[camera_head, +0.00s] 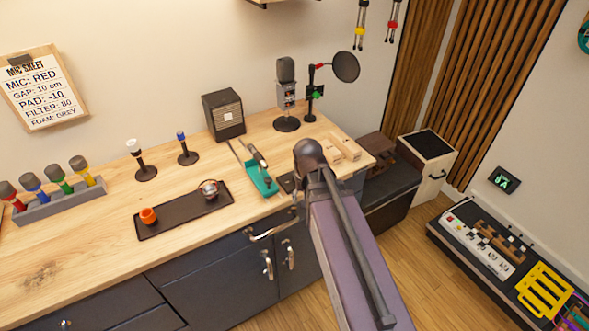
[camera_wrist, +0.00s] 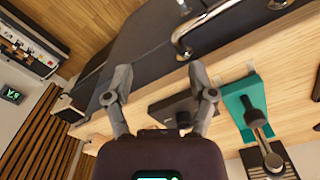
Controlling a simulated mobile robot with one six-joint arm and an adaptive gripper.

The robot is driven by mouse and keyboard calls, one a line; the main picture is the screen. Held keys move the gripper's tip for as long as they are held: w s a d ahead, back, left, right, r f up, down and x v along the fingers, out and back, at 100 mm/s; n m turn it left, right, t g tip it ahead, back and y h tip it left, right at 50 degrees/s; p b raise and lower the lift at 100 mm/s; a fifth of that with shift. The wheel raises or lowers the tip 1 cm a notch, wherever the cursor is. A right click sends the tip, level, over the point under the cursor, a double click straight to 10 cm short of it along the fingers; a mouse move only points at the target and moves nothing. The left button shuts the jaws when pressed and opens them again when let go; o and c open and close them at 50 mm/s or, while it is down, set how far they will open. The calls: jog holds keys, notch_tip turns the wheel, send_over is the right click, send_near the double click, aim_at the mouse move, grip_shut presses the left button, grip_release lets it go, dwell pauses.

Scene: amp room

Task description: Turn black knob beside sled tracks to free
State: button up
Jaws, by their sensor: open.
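A dark block (camera_wrist: 172,106) with a small round dark knob (camera_wrist: 183,118) on it lies on the wooden counter, seen between my fingers in the wrist view. The same dark block (camera_head: 287,183) shows partly in the head view, right of the teal sled, with my arm covering part of it. The teal sled (camera_head: 262,180) sits at the front end of its tracks (camera_head: 238,150); it also shows in the wrist view (camera_wrist: 238,97). My gripper (camera_wrist: 158,80) is open and empty, apart from the knob. The knob's setting cannot be read.
A black tray (camera_head: 180,214) with an orange cup and a silver ball lies to the left. A microphone (camera_head: 286,95) stands behind. Wooden blocks (camera_head: 345,149) lie to the right. Metal handles (camera_head: 268,264) stick out from the cabinet front.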

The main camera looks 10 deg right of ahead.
jog(key=w+r+m+p, duration=1.1)
jog(key=w+r, duration=0.1)
jog(key=w, duration=0.1)
jog(key=shift+m, duration=0.3)
jog(key=shift+s+f, duration=0.1)
notch_tip(320, 180, down, 14)
jog(key=b, duration=1.4)
jog(key=shift+r, duration=0.25)
grip_shut()
